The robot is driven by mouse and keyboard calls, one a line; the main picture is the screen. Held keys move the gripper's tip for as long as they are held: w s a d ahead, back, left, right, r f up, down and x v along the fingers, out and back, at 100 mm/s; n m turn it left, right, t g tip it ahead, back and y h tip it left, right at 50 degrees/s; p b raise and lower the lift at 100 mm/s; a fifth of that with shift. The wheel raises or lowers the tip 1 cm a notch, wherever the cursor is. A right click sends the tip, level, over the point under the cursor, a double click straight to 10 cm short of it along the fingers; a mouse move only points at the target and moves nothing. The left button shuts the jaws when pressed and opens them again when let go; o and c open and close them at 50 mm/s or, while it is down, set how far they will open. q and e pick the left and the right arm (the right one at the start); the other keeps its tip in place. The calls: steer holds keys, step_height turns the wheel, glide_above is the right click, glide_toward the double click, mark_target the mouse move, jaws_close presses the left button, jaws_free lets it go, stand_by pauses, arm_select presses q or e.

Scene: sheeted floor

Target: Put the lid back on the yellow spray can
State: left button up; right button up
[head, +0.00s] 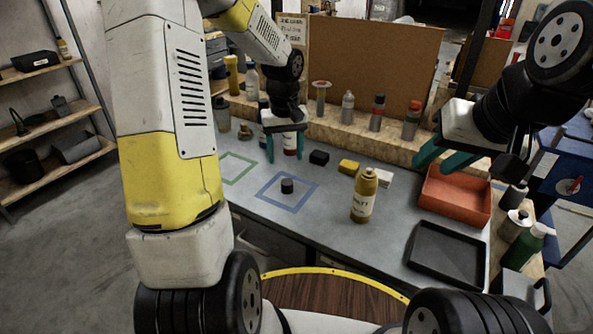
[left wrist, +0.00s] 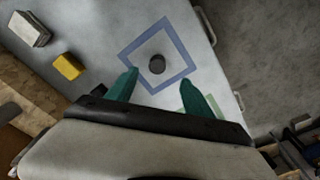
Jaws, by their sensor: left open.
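The yellow spray can (head: 363,196) stands upright on the grey bench, right of the blue taped square (head: 266,198). A small dark round cap (head: 287,186), which looks like the lid, sits inside that square. The cap also shows in the left wrist view (left wrist: 157,64), just beyond and between the fingertips. My left gripper (head: 285,156) is open and empty above the bench, behind the cap in the head view; its teal fingers show in the left wrist view (left wrist: 160,80). My right gripper (head: 437,166) is open and empty at the right, above the orange tray. The can is outside the left wrist view.
A black block (head: 319,158), a yellow block (head: 348,166) and a white block (head: 383,178) lie behind the can. The orange tray (head: 447,208) and a black tray (head: 415,262) are at the right. Several bottles stand along the back ledge. A green taped square (head: 230,178) is empty.

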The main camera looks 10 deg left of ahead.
arm_select(q)
glide_above(287, 181)
steer(key=shift+n+g, duration=0.3)
steer(key=f, duration=0.4)
steer(key=shift+d+f, duration=0.2)
steer(key=shift+f, duration=0.1)
steer(key=shift+s, duration=0.1)
steer(key=shift+f, duration=1.25)
steer(key=shift+f, duration=0.15)
steer(key=f, duration=0.5)
steer(key=shift+a, duration=0.2)
jaws_close()
